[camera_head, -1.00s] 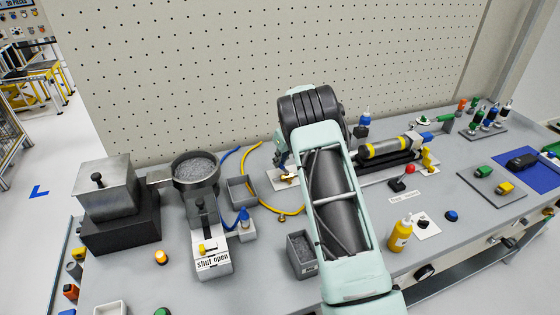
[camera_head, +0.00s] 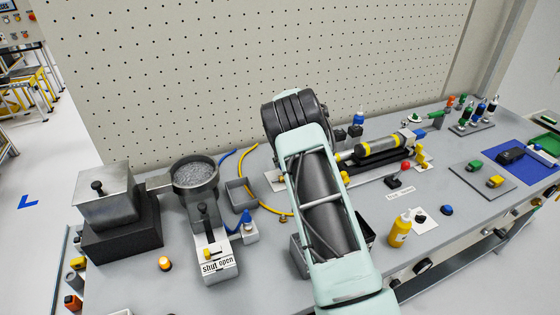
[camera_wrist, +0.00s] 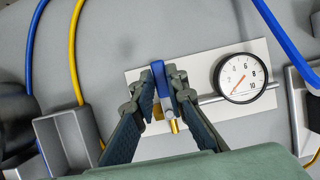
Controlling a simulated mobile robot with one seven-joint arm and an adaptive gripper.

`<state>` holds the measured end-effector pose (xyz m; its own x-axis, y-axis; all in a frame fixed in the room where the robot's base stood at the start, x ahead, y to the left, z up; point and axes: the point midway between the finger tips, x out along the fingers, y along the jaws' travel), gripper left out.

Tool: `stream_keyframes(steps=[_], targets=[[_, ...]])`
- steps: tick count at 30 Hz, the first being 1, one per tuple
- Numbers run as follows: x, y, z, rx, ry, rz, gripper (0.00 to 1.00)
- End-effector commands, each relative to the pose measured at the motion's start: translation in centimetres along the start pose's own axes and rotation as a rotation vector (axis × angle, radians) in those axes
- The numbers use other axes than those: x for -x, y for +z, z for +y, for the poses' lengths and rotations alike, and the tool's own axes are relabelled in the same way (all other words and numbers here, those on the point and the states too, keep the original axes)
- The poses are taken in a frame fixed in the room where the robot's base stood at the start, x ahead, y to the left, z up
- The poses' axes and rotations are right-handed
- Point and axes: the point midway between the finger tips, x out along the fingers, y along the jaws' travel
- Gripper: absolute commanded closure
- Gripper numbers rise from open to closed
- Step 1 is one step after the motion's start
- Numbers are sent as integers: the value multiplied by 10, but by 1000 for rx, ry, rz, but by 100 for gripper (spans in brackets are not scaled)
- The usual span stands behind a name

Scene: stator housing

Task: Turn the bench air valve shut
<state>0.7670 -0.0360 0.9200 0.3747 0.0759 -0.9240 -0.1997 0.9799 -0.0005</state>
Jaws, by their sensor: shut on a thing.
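The bench air valve shows in the wrist view as a blue lever (camera_wrist: 159,72) over a brass-coloured body (camera_wrist: 174,126), on a pale plate (camera_wrist: 203,113) with a pipe running right to a round gauge. My gripper (camera_wrist: 166,88) is over the valve, with its two dark fingers on either side of the blue lever, shut on it. The lever runs roughly up and down in that view. The fingers hide part of the valve body. In the head view my arm hides the valve and gripper; only an edge of the plate (camera_head: 273,181) shows.
The gauge (camera_wrist: 241,77) stands close right of the valve; its needle points low left. A grey bin (camera_wrist: 70,138) and blue and yellow hoses lie left. In the head view, a hopper slide labelled shut/open (camera_head: 218,266) and a yellow bottle (camera_head: 399,231) flank my arm.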

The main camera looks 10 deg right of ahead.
Motion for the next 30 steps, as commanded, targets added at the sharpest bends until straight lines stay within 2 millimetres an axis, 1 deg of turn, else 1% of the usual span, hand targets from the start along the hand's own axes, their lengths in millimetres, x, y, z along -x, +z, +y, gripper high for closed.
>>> stream_keyframes(steps=[16, 17, 21, 30], targets=[[1, 1, -2, -18, -7, -2, 100], [1, 1, -2, -18, -7, -2, 85], [0, 0, -2, -17, -7, -1, 70], [1, 0, -1, -16, -6, -1, 70]])
